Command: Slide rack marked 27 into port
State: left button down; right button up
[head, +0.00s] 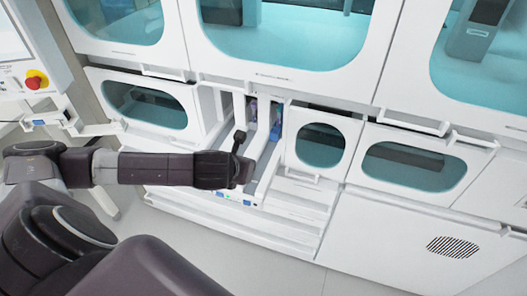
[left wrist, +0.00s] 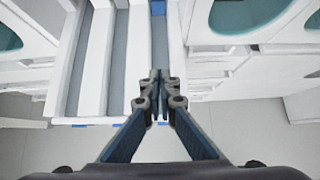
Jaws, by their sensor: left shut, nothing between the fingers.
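My left gripper (head: 240,138) reaches in from the left, over the white track lanes (head: 222,110) in front of the machine's opening. In the left wrist view my left gripper (left wrist: 157,80) is shut and empty, its tips over the front of a lane. Long white strips and grey lanes (left wrist: 83,65) run away from it. A blue piece (left wrist: 158,8) shows at the top, ahead of the fingertips. No number 27 is readable, so I cannot tell which piece is that rack. Small dark and bluish items (head: 275,118) stand deep in the opening. My right gripper is not in view.
White doors with teal windows (head: 320,146) flank the opening, and larger windowed covers (head: 290,35) hang above. White ledges (head: 290,220) step down to a grey floor. A red emergency button (head: 36,80) is at the far left. Floor in front is clear.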

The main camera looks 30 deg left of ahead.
pick_arm(q)
send_near(267, 156)
jog(key=shift+s+d+f+p, duration=0.25)
jog(key=shift+s+f+p, duration=0.15)
jog(key=shift+s+f, duration=0.5)
jog(key=shift+w+a+p, duration=0.15)
jog(key=shift+w+p, duration=0.05)
jog(key=shift+w, duration=0.4)
jog(key=shift+w+a+p, duration=0.15)
jog(key=shift+w, duration=0.45)
jog(key=shift+w+a, duration=0.15)
jog(key=shift+w, duration=0.6)
jog(key=shift+w, duration=0.1)
jog(key=shift+w+a+r+p, duration=0.1)
jog(key=shift+w+a+p, duration=0.05)
jog(key=shift+w+p, duration=0.25)
jog(key=shift+w+a+p, duration=0.25)
jog(key=shift+w, duration=0.8)
jog(key=shift+w+a+p, duration=0.25)
jog(key=shift+w, duration=0.75)
jog(key=shift+s, duration=0.1)
